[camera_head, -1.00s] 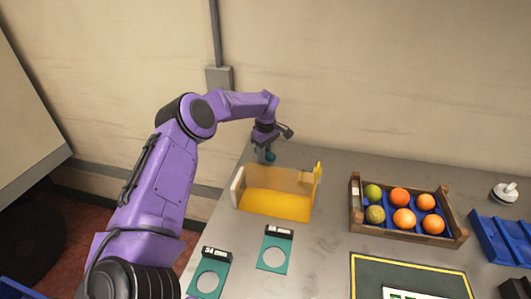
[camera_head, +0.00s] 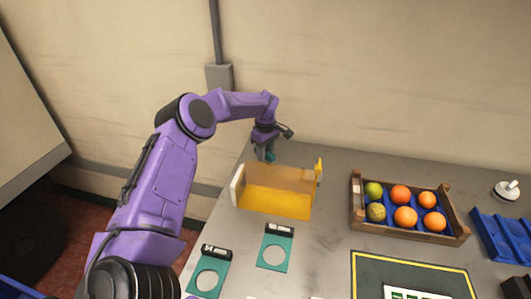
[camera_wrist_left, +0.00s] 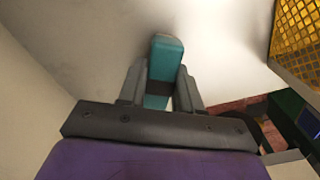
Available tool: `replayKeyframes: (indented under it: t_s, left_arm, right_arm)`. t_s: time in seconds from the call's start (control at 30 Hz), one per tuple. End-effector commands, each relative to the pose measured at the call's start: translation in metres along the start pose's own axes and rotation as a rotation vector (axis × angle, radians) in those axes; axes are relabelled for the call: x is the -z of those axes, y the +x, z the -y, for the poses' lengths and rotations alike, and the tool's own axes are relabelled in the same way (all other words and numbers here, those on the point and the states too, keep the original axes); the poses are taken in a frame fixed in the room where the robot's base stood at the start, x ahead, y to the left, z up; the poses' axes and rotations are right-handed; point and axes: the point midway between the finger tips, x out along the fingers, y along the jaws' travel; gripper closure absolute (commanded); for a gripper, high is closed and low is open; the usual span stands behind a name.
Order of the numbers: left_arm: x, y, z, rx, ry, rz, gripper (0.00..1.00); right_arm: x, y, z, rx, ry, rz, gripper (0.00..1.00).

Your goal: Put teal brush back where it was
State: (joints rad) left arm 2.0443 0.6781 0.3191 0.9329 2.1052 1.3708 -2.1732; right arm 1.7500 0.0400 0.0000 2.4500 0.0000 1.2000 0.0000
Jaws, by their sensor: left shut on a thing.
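My left gripper (camera_head: 265,152) is at the back left of the table, just behind the yellow bin. It is shut on the teal brush (camera_wrist_left: 166,62), whose teal block shows between the two fingers in the left wrist view. In the head view only a small teal part of the brush (camera_head: 271,156) shows beneath the gripper. The brush's lower end is hidden, so I cannot tell whether it touches the table. My right gripper is not in view.
The yellow bin (camera_head: 275,203) stands right in front of the left gripper. A wooden crate (camera_head: 459,236) of oranges and green fruit stands to the right, beside blue trays (camera_head: 497,240). Two teal plates with round holes (camera_head: 275,252) lie nearer. The grey table between bin and crate is clear.

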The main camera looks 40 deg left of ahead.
Motion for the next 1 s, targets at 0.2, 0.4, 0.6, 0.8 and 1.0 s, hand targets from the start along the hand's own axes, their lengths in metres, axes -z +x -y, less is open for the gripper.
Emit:
replayKeyframes:
  t_s: [0.2, 0.4, 0.6, 0.8, 1.0]
  left_arm:
    - [0.000, 0.001, 0.000, 0.000, 0.000, 0.000, 0.97]
    - [0.000, 0.001, 0.000, 0.000, 0.000, 0.000, 0.36]
    - [0.000, 0.001, 0.000, 0.000, 0.000, 0.000, 0.15]
    - [0.000, 0.001, 0.000, 0.000, 0.000, 0.000, 0.15]
    - [0.000, -0.009, 0.000, -0.001, -0.001, 0.001, 0.15]
  right_arm:
    - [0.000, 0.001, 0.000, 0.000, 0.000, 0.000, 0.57]
    - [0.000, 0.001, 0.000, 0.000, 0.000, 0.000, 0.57]
    - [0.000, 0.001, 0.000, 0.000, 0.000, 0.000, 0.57]
    - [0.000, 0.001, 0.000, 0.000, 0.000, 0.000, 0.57]
    - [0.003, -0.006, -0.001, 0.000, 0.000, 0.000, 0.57]
